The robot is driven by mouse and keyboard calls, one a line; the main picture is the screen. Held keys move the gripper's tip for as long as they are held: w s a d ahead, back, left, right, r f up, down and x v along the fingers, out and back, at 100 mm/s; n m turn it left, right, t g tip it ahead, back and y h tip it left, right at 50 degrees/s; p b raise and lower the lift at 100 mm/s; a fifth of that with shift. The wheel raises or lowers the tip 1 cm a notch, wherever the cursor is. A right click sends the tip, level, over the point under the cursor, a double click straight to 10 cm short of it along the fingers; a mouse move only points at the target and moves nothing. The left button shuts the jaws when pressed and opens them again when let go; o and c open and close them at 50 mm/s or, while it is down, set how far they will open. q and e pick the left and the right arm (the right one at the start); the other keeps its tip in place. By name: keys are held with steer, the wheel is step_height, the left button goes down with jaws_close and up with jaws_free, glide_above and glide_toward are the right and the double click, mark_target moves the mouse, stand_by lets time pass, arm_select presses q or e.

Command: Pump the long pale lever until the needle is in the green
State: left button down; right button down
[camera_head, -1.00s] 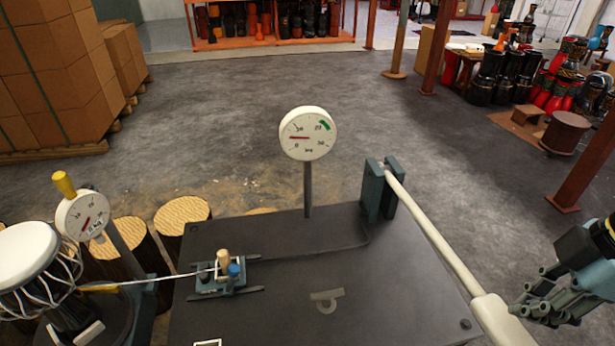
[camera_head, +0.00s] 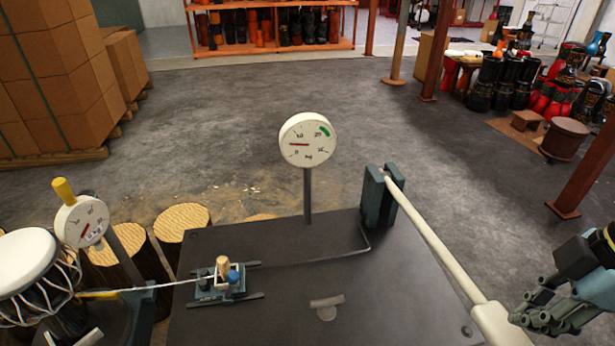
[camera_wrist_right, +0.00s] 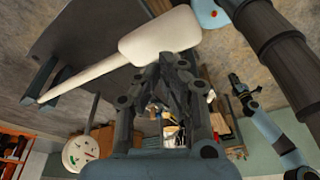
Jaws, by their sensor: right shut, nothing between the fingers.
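The long pale lever (camera_head: 435,242) slopes from a dark green bracket (camera_head: 378,196) toward the front right and ends in a thick pale handle (camera_head: 495,322). Its handle also shows in the right wrist view (camera_wrist_right: 160,37). The round white gauge (camera_head: 307,140) stands on a post. Its red needle points left, away from the green arc at upper right. My right gripper (camera_head: 533,312) is shut and empty, just right of the handle. I cannot tell whether they touch. A small dark gripper-like end (camera_wrist_right: 243,88), likely my left, shows in the right wrist view; its jaws are unclear.
A dark table (camera_head: 270,315) carries a small blue pump block (camera_head: 222,280). A second dial (camera_head: 82,221) and a white-headed drum (camera_head: 25,258) stand at left near log stumps. Stacked boxes are at far left, and drums at far right.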

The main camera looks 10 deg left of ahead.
mark_target(514, 333)
stand_by(0.3)
step_height(514, 333, down, 18)
steer(key=b, duration=0.9)
step_height(514, 333, up, 12)
steer(key=p, duration=1.3)
steer(key=shift+w+f+p, duration=0.1)
steer(key=shift+f+p, duration=0.1)
steer(key=shift+p, duration=0.2)
steer(key=v, duration=0.3)
steer(key=a+v, duration=0.1)
steer(key=v, duration=0.2)
steer(key=shift+a+r, duration=0.15)
steer(key=shift+r, duration=0.15)
steer(key=shift+f, duration=0.1)
